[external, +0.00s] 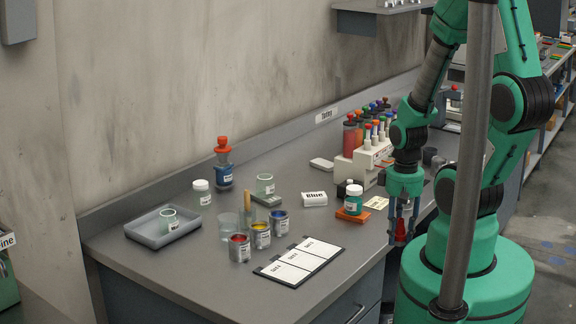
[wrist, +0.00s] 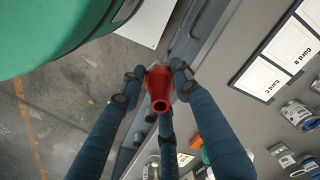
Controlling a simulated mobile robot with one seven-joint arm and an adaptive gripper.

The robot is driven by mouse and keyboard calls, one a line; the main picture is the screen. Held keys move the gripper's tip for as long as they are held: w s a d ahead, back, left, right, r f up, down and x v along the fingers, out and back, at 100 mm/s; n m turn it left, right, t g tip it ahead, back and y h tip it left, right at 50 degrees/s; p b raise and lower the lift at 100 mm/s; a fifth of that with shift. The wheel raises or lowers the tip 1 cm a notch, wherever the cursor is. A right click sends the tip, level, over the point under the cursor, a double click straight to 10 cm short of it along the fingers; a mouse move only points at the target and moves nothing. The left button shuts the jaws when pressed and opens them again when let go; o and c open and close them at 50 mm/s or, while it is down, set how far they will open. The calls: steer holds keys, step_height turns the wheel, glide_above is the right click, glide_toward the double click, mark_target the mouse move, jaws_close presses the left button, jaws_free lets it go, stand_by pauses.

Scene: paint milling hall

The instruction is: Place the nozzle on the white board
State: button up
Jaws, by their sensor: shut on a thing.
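The red tapered nozzle (wrist: 160,87) is between the fingers of my gripper (wrist: 158,80), which is shut on it. Its round open end faces the wrist camera. In the external view the red nozzle (external: 400,230) hangs under my gripper (external: 402,215), at the right by the bench's front edge. The white board (external: 318,248), with dark edges and three labelled white fields, lies flat near the bench's front edge, left of and apart from my gripper. Part of the white board (wrist: 266,76) also shows at the upper right of the wrist view.
Open paint cans (external: 240,248) stand just left of the board. A rack of coloured bottles (external: 366,160) stands behind. A grey tray (external: 150,238) is far left. Bare bench lies around the board's right side.

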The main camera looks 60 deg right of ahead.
mark_target(401, 219)
step_height(401, 219, up, 10)
steer(key=shift+r, duration=0.2)
steer(key=shift+w+d+r, duration=0.15)
steer(key=shift+r, duration=0.05)
steer(key=w+d+r+p, duration=0.2)
steer(key=w+d+r, duration=0.1)
steer(key=w+d, duration=0.65)
steer(key=w+d+r+p, duration=0.2)
steer(key=w+d+r, duration=0.2)
steer(key=w+d, duration=0.55)
steer(key=w+d+r+p, duration=0.25)
steer(key=w+d, duration=0.35)
steer(key=w, duration=0.8)
steer(key=w+d+f+p, duration=0.1)
steer(key=w+d+f, duration=0.2)
steer(key=w+d, duration=0.4)
steer(key=w+d+f+m+p, duration=0.1)
steer(key=w+d+f+p, duration=0.1)
steer(key=w+d+f, duration=0.45)
steer(key=w+d+p, duration=0.1)
steer(key=w+d, duration=0.4)
steer(key=d, duration=0.4)
steer(key=f, duration=0.5)
steer(key=shift+d+f, duration=0.3)
steer(key=shift+d, duration=0.05)
steer(key=shift+f, duration=0.1)
